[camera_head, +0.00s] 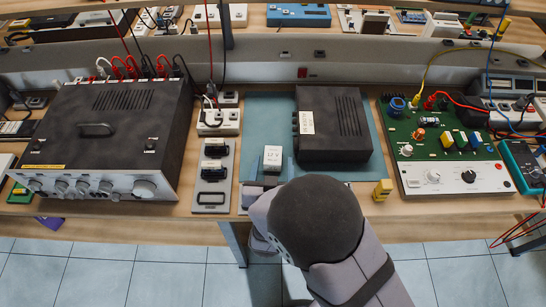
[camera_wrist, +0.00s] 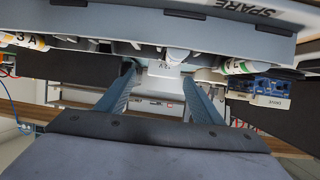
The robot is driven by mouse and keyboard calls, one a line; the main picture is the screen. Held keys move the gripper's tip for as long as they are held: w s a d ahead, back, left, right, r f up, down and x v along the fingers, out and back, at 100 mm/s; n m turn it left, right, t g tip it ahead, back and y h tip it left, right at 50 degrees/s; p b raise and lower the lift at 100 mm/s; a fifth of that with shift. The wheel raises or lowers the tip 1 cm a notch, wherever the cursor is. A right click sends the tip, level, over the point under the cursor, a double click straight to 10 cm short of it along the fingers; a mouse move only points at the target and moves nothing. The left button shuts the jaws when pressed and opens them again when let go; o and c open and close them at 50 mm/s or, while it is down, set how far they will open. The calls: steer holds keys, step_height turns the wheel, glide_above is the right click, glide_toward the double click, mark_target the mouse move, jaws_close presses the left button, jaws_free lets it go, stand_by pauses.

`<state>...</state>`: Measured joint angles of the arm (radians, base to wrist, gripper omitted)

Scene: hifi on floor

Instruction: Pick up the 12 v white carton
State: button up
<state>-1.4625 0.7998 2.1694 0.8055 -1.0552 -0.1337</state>
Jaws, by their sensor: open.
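The white carton (camera_head: 272,158) marked "12 V" stands upright on the teal mat (camera_head: 262,115), near its front left, in the head view. My gripper (camera_head: 274,173) is at the carton's near side, low over the bench front, partly hidden behind my own arm. In the wrist view my gripper (camera_wrist: 160,78) is open, with one finger to each side. A small white block (camera_wrist: 164,68), which looks like the carton, shows between and beyond the fingertips; its print is too small to read surely. I cannot tell whether the fingers touch it.
A black box (camera_head: 330,125) stands close right of the carton. A grey panel with black switches (camera_head: 212,172) lies just left. A large black amplifier (camera_head: 105,130) is farther left. A small yellow block (camera_head: 383,190) and a green circuit board (camera_head: 440,150) are to the right.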

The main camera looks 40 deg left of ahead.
mark_target(273, 157)
steer(key=shift+p+x, duration=0.75)
steer(key=shift+x, duration=1.65)
steer(key=shift+s+a+f, duration=0.1)
steer(key=c, duration=1.2)
steer(key=shift+o, duration=0.2)
